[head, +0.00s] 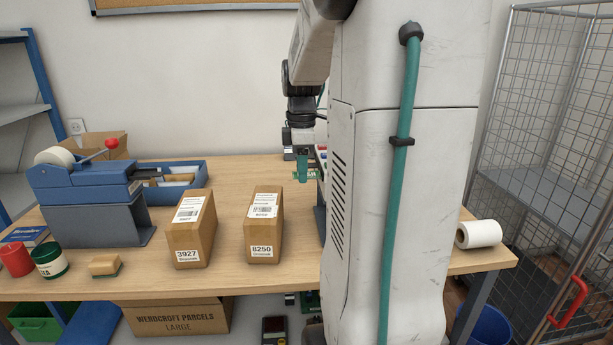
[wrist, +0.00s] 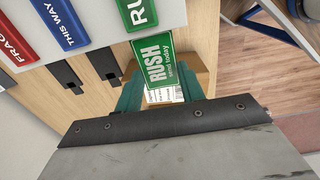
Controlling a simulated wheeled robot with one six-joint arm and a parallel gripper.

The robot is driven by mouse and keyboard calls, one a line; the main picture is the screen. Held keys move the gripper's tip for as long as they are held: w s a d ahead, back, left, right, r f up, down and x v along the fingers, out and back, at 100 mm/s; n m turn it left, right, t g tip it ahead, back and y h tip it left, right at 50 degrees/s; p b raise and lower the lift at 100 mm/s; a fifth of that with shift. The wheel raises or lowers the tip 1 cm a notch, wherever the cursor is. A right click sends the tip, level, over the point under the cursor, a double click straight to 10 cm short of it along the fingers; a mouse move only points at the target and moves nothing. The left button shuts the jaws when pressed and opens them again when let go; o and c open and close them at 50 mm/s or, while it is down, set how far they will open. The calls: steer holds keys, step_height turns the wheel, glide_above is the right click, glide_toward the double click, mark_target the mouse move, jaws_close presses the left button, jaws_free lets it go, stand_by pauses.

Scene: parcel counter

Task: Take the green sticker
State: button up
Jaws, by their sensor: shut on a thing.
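My gripper (head: 303,168) is in the head view, over the counter just left of my column. In the wrist view its green fingers (wrist: 160,90) are shut on a green sticker (wrist: 158,66), printed "RUSH send today" in white. Another green sticker (wrist: 137,11) shows at the top of the wrist view on a pale rack, just beyond the held one. A blue "THIS WAY" sticker (wrist: 60,22) and a red "FRAGILE" sticker (wrist: 16,42) are beside it. In the head view my column hides most of the rack.
Two brown parcels, labelled 3927 (head: 191,232) and 8250 (head: 263,227), stand on the counter (head: 140,285). A blue tape dispenser (head: 90,190) is at the left. A white roll (head: 479,234) lies at the right edge. A wire cage (head: 545,130) stands beyond it.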

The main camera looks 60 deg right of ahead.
steer(key=shift+w+a+r, duration=0.2)
steer(key=shift+w+r, duration=0.05)
steer(key=shift+r, duration=0.5)
steer(key=shift+w+a+r, duration=0.2)
steer(key=shift+r, duration=0.55)
steer(key=shift+s+d+r, duration=0.15)
steer(key=shift+r, duration=1.35)
steer(key=shift+s+d+r, duration=0.1)
steer(key=shift+s+r, duration=0.05)
steer(key=shift+r, duration=1.35)
steer(key=shift+s+d+r, duration=0.15)
steer(key=shift+r, duration=1.35)
steer(key=shift+a, duration=0.1)
